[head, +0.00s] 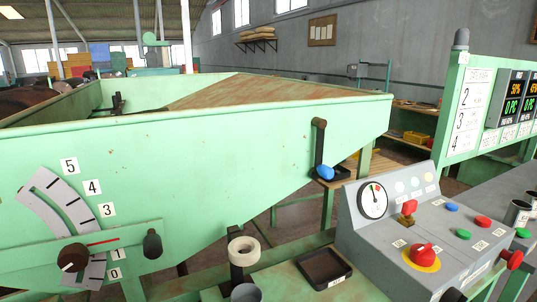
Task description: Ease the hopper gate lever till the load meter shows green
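The pale green hopper (210,150) fills the left and middle. On its front left is a lever with a round black pivot knob (75,258), a green bar and a black grip (152,243). Its red pointer (103,242) lies between the 1 and 3 labels of a curved scale (63,203). A second, dark lever with a blue knob (325,172) hangs down the hopper's right side. Which one is the gate lever is not labelled. A round white dial (373,200) on the grey console has its needle pointing nearly straight up, near a red patch. Neither gripper is in view.
The grey console (415,245) carries a red knob on a yellow ring (424,255) and several coloured buttons. A black tray (325,267) and a cream ring on a dark post (243,251) stand left of it. A green panel with lit displays (513,95) stands at right.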

